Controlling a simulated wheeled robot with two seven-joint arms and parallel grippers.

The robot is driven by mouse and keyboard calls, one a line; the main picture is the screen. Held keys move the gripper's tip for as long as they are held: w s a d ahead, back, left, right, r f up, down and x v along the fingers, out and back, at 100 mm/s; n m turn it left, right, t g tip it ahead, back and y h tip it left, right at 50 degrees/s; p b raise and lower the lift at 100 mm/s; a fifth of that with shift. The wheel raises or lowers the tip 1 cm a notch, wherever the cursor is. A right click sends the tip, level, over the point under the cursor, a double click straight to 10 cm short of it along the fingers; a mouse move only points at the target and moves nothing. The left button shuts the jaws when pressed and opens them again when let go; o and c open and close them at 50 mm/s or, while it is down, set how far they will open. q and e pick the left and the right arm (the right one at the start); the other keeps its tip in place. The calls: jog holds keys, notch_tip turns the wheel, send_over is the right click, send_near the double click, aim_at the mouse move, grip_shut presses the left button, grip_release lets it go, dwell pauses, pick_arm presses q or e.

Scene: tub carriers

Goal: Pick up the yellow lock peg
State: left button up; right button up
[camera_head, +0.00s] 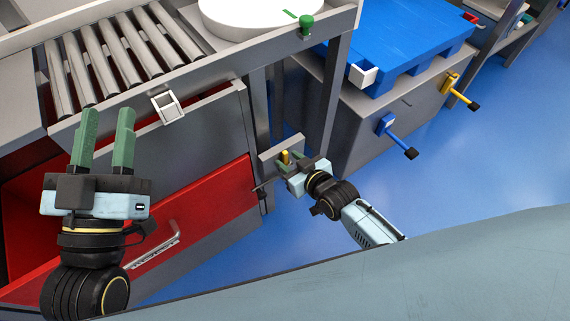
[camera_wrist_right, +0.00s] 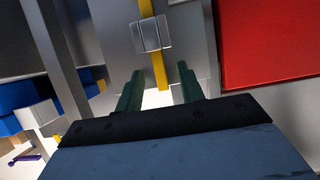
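The yellow lock peg (camera_head: 284,157) stands at a grey bracket low on the frame post, right of the red drawer. In the right wrist view the peg (camera_wrist_right: 160,70) runs through a small grey block (camera_wrist_right: 152,37), and its near end lies between my right fingertips. My right gripper (camera_head: 291,163) is at the peg. Its green fingers (camera_wrist_right: 160,78) are apart, with a visible gap on each side of the peg. My left gripper (camera_head: 108,112) is open and empty in front of the roller conveyor, its fingers pointing up in the picture.
The red drawer (camera_head: 205,205) stands left of my right gripper. A grey box with a blue pallet (camera_head: 400,45) on top, a blue-handled lever (camera_head: 395,133) and a yellow-handled lever (camera_head: 455,88) are at the right. A white disc (camera_head: 255,15) lies above. Blue floor is clear at lower right.

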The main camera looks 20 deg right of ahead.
jog(key=shift+c, duration=0.2)
grip_shut()
dwell(0.4)
